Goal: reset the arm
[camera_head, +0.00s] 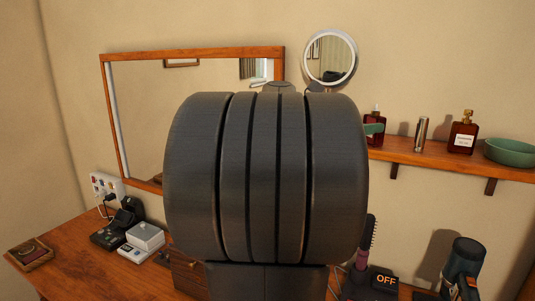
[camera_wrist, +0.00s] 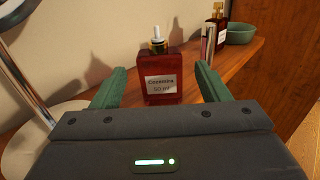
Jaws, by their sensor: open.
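In the wrist view my gripper (camera_wrist: 160,69) is open, with its two green fingers spread wide. A dark red bottle (camera_wrist: 162,62) with a white label and a white-and-gold top stands upright on the wooden shelf, in the gap between the fingers. Clear space shows on both sides of it; how deep it sits between them I cannot tell. In the head view my dark arm fills the middle. The bottle (camera_head: 376,136) shows just right of it, with a green finger across its front.
The shelf (camera_head: 400,154) also holds a slim metallic tube (camera_head: 421,133), a second red bottle (camera_head: 463,137) and a green bowl (camera_head: 510,151). A round mirror (camera_head: 330,57) stands close by. The tabletop below holds a brush (camera_head: 366,243), a hair dryer (camera_head: 465,262) and small devices (camera_head: 146,236).

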